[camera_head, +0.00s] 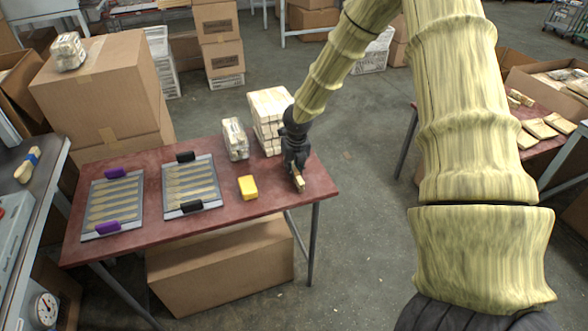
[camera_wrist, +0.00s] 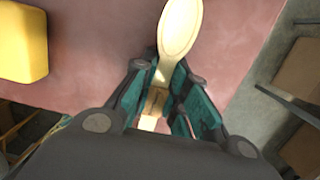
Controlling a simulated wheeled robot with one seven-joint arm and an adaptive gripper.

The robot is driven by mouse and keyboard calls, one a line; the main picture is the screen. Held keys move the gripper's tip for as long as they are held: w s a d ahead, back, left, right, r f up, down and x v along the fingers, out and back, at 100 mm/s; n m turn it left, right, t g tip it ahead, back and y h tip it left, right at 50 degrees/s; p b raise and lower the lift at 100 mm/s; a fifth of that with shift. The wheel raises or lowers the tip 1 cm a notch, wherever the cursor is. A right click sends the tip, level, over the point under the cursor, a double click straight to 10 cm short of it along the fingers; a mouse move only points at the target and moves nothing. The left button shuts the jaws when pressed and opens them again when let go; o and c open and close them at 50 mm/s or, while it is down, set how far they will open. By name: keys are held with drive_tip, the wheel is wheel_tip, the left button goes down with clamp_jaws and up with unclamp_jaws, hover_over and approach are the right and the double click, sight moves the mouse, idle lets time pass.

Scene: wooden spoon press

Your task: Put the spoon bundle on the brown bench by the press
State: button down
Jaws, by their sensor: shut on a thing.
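My gripper (camera_head: 296,172) is at the right end of a reddish-brown bench (camera_head: 250,212), low over its top near the right edge. In the wrist view my gripper (camera_wrist: 158,98) is shut on a pale wooden spoon bundle (camera_wrist: 180,28), with a tan band between the fingers. Only the top spoon shows clearly, its bowl pointing away from my gripper. The bundle also shows as a small pale piece under my gripper in the head view (camera_head: 300,183). I cannot tell whether it touches the bench top. The press is not clearly identifiable; a grey machine (camera_head: 12,235) is cut off at the left edge.
A yellow block (camera_head: 248,187) lies left of my gripper. White-wrapped bundles (camera_head: 235,139) and a pale stack (camera_head: 270,118) stand behind. Two trays of spoons (camera_head: 191,203) (camera_head: 92,212) fill the bench's left. The front right strip is clear. Another reddish table (camera_head: 545,152) stands right.

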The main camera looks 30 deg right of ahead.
sight(296, 171)
drive_tip(key=shift+f, duration=0.25)
drive_tip(key=c, duration=1.3)
unclamp_jaws()
drive_tip(key=shift+c, duration=0.2)
drive_tip(key=shift+r, duration=0.1)
wheel_tip(296, 171, up, 12)
drive_tip(key=s, duration=0.2)
drive_tip(key=shift+a+b, duration=0.2)
drive_tip(key=shift+b, duration=0.1)
drive_tip(key=shift+w, duration=0.1)
